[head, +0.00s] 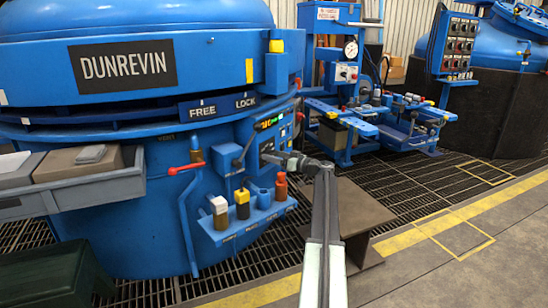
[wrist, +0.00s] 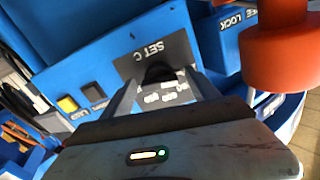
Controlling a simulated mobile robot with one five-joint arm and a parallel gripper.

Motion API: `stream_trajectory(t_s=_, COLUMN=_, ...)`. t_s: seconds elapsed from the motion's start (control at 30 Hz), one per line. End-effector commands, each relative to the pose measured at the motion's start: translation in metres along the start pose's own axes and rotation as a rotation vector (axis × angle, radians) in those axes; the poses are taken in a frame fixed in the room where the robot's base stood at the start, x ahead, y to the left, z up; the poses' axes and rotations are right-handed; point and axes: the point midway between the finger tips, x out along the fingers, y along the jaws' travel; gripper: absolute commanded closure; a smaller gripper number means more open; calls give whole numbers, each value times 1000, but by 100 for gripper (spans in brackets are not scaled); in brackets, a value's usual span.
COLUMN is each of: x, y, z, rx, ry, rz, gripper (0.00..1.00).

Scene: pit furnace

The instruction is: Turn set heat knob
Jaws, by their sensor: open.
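The set heat knob (wrist: 158,73) is a dark round knob on a black plate (wrist: 148,58) marked "SET C" in the wrist view. Small white scale labels lie below it. My gripper (wrist: 163,82) is open, with one finger to each side of the knob in that view. I cannot tell whether the fingers touch it. The knob cannot be made out there behind my gripper.
A large orange-red knob (wrist: 283,50) is close at right in the wrist view. A dark steel stand (head: 352,215) is at right.

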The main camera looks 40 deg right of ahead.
Motion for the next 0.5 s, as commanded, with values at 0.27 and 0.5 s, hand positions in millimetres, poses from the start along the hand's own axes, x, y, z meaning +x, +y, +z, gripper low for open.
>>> stream_trajectory(t_s=0.27, x=2, y=0, z=0, rx=0, ry=0, rz=1, gripper=39)
stream_trajectory(t_s=0.5, x=2, y=0, z=0, rx=0, ry=0, rz=1, gripper=93)
